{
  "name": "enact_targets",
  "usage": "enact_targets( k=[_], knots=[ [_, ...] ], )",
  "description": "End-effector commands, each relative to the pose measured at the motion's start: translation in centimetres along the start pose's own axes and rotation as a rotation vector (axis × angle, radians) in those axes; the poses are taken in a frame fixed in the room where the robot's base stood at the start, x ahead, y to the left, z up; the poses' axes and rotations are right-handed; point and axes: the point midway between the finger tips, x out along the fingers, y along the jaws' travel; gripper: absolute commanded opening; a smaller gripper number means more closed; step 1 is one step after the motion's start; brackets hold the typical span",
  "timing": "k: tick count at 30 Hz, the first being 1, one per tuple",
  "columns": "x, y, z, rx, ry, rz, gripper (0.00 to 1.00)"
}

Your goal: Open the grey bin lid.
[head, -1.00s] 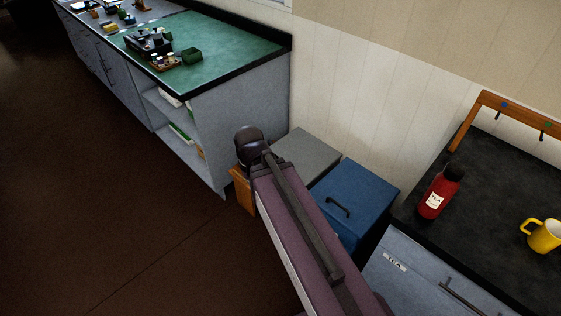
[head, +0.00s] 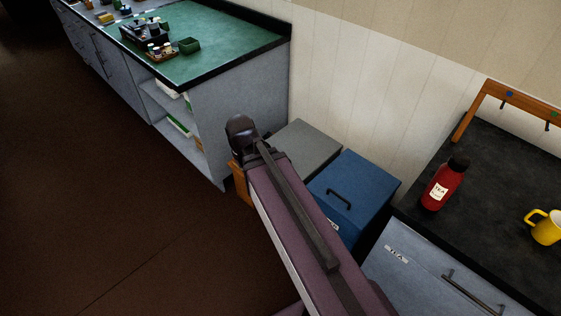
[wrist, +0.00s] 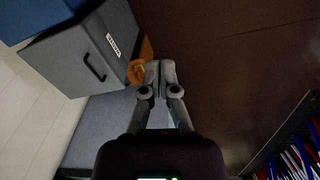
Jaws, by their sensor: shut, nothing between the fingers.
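The grey bin lid (head: 303,147) is down flat on its bin, between the blue bin and the green-topped counter. My arm covers part of it in the head view. In the wrist view the grey lid (wrist: 70,62) is at upper left, with a dark bar handle (wrist: 94,68) and a white label (wrist: 113,45) on the bin's front. My gripper (wrist: 161,66) is shut and empty, to the right of the lid and handle and apart from them. Its fingers are hidden in the head view.
The blue bin (head: 352,185) stands right beside the grey one. An orange-brown object (wrist: 139,66) is near the grey bin's front, close to my fingertips. The green-topped counter (head: 229,50) is on the left, a dark counter (head: 490,200) on the right. The brown floor (head: 110,210) is open.

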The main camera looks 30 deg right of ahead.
Motion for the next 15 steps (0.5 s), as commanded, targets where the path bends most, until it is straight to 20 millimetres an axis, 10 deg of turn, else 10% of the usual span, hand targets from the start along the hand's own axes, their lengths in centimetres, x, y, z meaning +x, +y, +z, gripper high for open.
enact_targets(
  k=[15],
  knots=[
    [9.8,6.5,-8.0,-0.637,-0.012,0.228,0.00]
  ],
)
